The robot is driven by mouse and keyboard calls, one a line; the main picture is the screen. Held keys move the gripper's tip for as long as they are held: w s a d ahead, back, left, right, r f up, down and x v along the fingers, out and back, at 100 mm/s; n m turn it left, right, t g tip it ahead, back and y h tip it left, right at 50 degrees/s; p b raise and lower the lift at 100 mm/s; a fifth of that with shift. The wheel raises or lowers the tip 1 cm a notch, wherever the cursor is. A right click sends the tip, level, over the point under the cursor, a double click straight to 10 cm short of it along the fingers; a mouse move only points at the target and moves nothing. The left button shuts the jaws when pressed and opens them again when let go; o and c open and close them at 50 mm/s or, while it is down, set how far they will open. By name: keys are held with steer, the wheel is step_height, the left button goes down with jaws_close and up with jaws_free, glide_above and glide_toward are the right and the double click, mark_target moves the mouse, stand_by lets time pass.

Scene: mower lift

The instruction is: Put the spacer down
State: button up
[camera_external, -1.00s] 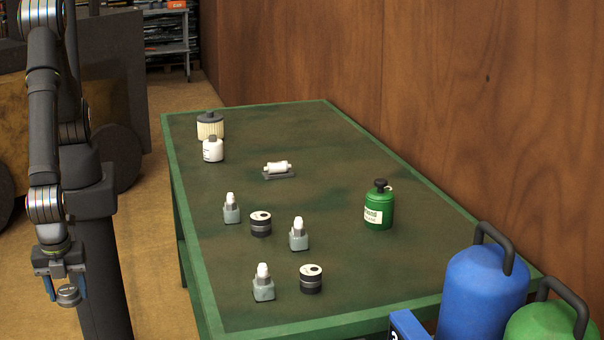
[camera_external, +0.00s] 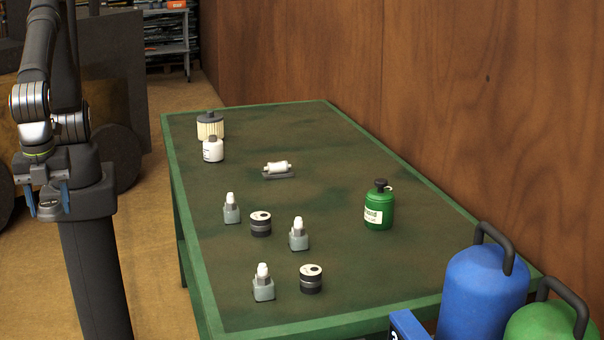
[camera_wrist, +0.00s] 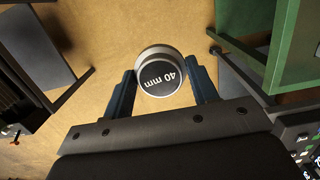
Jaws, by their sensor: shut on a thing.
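My gripper (camera_external: 48,204) is shut on a round metal spacer (camera_wrist: 160,74), whose dark top reads "40 mm" in the wrist view. The two blue fingers hold it from either side. In the external view, the spacer (camera_external: 50,207) shows only small between the fingers. My gripper is in the air at the far left, off the left side of the green table (camera_external: 330,326). Below the spacer, the wrist view shows tan floor.
Two black cylinders (camera_external: 261,223) (camera_external: 311,279) and several grey-white bottles (camera_external: 263,284) stand at the table's near half. A green canister (camera_external: 379,207) stands at right. A white roller (camera_external: 278,168), white bottle (camera_external: 213,149) and filter (camera_external: 210,125) are farther back. Blue tank (camera_external: 484,290) stands front right.

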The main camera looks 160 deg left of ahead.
steer(key=s+a+n, duration=0.1)
steer(key=s+a, duration=0.4)
steer(key=a, duration=0.8)
steer(key=s+a+n, duration=0.2)
steer(key=s+a, duration=0.3)
steer(key=a, duration=0.7)
steer(key=s+a+n, duration=0.1)
steer(key=s+a, duration=0.4)
steer(key=a, duration=0.8)
steer(key=s+a+n, duration=0.1)
steer(key=s+a, duration=0.4)
steer(key=s, duration=0.4)
steer(key=s+a+n, duration=0.1)
steer(key=s+a, duration=0.3)
steer(key=s, duration=0.6)
steer(key=s+a+n, duration=0.1)
steer(key=s+a, duration=0.4)
steer(key=s, duration=0.4)
steer(key=shift+h, duration=0.4)
steer(key=s+a+f, duration=0.1)
steer(key=s+f, duration=0.2)
steer(key=f, duration=0.1)
steer(key=s+a+f, duration=0.2)
steer(key=s+f, duration=0.1)
steer(key=f, duration=0.1)
steer(key=s+a+f, duration=0.2)
steer(key=s+f, duration=0.2)
steer(key=shift+s+a+f, duration=0.25)
steer(key=shift+s+f, duration=0.05)
steer(key=shift+f, duration=1.9)
